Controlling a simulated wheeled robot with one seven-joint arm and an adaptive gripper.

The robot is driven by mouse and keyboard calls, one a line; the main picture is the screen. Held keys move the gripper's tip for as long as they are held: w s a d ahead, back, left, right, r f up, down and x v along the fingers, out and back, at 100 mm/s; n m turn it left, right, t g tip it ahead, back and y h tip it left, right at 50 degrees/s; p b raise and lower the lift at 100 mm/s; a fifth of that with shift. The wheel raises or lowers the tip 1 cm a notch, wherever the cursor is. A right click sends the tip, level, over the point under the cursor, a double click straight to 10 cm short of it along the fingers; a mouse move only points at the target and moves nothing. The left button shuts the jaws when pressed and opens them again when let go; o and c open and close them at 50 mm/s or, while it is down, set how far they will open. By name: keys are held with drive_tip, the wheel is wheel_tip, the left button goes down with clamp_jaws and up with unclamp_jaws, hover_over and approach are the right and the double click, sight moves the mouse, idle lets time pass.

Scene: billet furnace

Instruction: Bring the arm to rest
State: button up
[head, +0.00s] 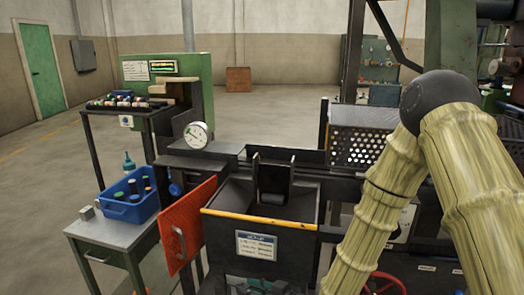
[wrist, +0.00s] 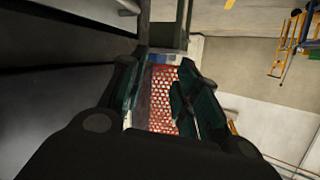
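My arm, in a pale yellow sleeve with a dark round joint, stands at the right of the head view and reaches down past the bottom edge. I cannot make out my gripper clearly there. In the wrist view my gripper (wrist: 156,80) shows two dark green-black fingers standing apart, with nothing seen held between them. A red perforated panel (wrist: 163,98) shows through the gap behind the fingers.
A black bin with a yellow edge (head: 262,220) stands in the middle, with an open orange door (head: 190,227) at its left. A blue crate (head: 130,207) sits on a side cabinet (head: 110,236). A perforated guard (head: 358,147) is close to my arm. The floor behind is open.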

drive_tip(key=s+d+f+m+g+h+p, duration=0.1)
drive_tip(key=s+d+f+m+g+h, duration=0.2)
drive_tip(key=s+d+f, duration=0.45)
drive_tip(key=s+d+f+m+h+p, duration=0.15)
drive_tip(key=s+d+f+h, duration=0.3)
drive_tip(key=f, duration=0.55)
drive_tip(key=s+d+f+m+g+h, duration=0.2)
drive_tip(key=s+d+f, duration=0.1)
drive_tip(key=s+d, duration=0.4)
drive_tip(key=s+d+f+m+g+h, duration=0.2)
drive_tip(key=s+d, duration=0.5)
drive_tip(key=s, duration=0.6)
wheel_tip(320, 180, down, 2)
drive_tip(key=shift+d+f+m+g+h+p, duration=0.15)
drive_tip(key=shift+m+g+h+p, duration=0.25)
drive_tip(key=shift+g, duration=0.2)
